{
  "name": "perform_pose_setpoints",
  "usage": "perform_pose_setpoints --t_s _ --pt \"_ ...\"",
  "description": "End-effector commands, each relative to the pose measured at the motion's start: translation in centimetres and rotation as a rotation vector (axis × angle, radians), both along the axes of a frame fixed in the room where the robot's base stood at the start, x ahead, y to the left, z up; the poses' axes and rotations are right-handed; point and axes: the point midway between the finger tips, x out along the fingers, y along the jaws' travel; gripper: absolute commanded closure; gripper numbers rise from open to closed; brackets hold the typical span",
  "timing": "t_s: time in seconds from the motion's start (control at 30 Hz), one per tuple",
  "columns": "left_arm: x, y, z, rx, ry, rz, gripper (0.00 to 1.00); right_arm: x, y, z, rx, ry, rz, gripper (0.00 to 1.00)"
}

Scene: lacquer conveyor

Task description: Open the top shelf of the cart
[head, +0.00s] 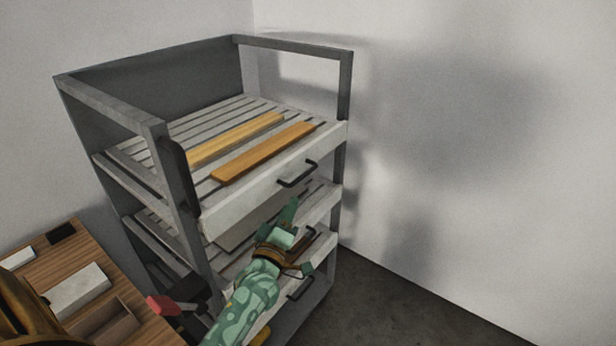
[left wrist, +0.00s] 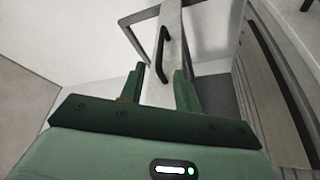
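The grey metal cart (head: 152,135) stands against the wall. Its top shelf (head: 262,185) has a pale front panel with a black bar handle (head: 297,173); two wooden boards lie on its slats. In the left wrist view this handle (left wrist: 163,50) shows ahead of the fingers, roughly in line with the gap between them. My left gripper (head: 296,240) is green, open and empty. In the head view it is below the top handle, in front of the middle shelf, apart from the handle. It also shows in the left wrist view (left wrist: 160,88). My right gripper is not in view.
The lower shelves have similar handles, such as the bottom handle (head: 300,288). A wooden bench (head: 105,255) with several small items stands at lower left. The white wall (head: 450,140) is close to the cart's right. Dark floor (head: 390,310) at lower right is clear.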

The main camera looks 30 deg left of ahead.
Motion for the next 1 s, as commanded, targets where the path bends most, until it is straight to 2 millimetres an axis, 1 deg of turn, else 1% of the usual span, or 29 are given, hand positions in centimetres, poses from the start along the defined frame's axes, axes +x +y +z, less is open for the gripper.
perform_pose_setpoints --t_s 0.03,0.2,0.3,0.4,0.5,0.6,0.87,0.9,0.97,1.0 --pt "1.3 0.4 0.3 0.001 -0.003 0.001 0.67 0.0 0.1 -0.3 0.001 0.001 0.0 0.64" --pt "5.5 1.5 1.1 0.002 0.0 0.0 0.67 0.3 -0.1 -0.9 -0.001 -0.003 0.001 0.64" --pt "7.5 2.0 1.4 0.003 0.001 0.0 0.67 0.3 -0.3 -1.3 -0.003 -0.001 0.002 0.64" --pt "9.1 2.5 1.8 0.003 0.002 0.0 0.67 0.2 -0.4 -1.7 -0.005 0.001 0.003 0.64" --pt "10.2 2.8 2.1 0.003 0.003 -0.001 0.67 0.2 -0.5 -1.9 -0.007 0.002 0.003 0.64" --pt "10.7 2.9 2.2 0.002 0.004 -0.001 0.67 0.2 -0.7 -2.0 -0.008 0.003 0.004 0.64" --pt "10.9 3.0 2.4 0.003 0.004 -0.001 0.67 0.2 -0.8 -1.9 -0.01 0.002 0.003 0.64" --pt "10.9 3.0 2.4 0.003 0.004 -0.001 0.7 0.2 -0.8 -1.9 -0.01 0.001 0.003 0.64" --pt "10.9 3.0 2.3 0.003 0.004 -0.001 0.87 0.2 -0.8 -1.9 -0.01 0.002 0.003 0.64" --pt "10.9 3.0 2.3 0.003 0.004 -0.001 0.98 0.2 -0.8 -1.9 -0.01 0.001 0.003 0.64"
